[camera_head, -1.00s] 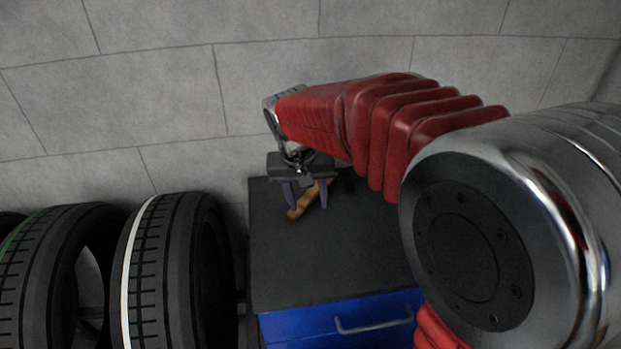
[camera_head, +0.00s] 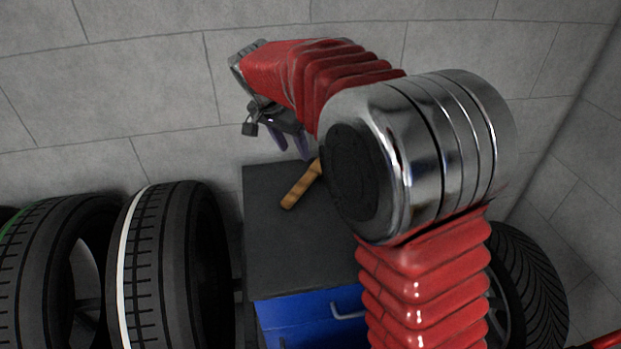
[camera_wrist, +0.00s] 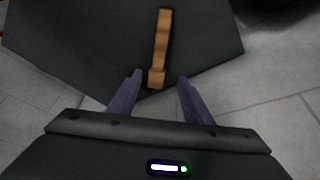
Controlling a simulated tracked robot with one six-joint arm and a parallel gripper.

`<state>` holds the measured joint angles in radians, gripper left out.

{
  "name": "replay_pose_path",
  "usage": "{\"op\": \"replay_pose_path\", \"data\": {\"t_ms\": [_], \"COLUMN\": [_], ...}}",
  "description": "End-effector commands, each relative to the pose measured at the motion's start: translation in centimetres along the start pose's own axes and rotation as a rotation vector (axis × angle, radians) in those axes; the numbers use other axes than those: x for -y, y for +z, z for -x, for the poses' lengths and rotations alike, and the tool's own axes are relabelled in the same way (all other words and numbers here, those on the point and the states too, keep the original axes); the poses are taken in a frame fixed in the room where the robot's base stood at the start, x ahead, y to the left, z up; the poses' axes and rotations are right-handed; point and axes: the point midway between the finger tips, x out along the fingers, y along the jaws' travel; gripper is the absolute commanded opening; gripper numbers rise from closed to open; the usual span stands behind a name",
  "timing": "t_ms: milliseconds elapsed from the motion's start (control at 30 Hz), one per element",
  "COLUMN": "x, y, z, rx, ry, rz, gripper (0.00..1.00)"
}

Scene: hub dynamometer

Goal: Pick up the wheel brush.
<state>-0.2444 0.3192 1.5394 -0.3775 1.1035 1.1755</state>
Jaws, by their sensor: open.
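The wheel brush shows as a tan, wooden-looking handle (camera_head: 302,184) lying on the dark top of the blue cabinet (camera_head: 265,255). In the head view its far end is hidden behind my arm. My gripper (camera_head: 292,152) is raised above the cabinet top, near its back edge, with its purple fingers pointing down. The fingers are apart and nothing is between them. In the wrist view the brush (camera_wrist: 160,45) lies beyond the fingertips (camera_wrist: 160,75), lengthwise between their lines, with its near end close to the gap.
Several tyres stand to the left of the cabinet, the nearest with a white stripe (camera_head: 160,265). Another tyre (camera_head: 525,285) stands at the right, behind my arm. A grey block wall (camera_head: 165,90) rises behind. The rest of the visible cabinet top is clear.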

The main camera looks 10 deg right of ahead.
Motion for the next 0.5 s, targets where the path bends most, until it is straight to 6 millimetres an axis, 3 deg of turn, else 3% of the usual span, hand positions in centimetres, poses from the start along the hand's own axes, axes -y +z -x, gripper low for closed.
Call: {"op": "replay_pose_path", "data": {"t_ms": [267, 500], "x": [0.0, -0.1], "y": [0.0, 0.1], "z": [-0.4, -3.5], "rx": [0.001, 0.003], "ry": [0.000, 0.003], "rz": [0.002, 0.003], "gripper": [0.45, 0.45]}}
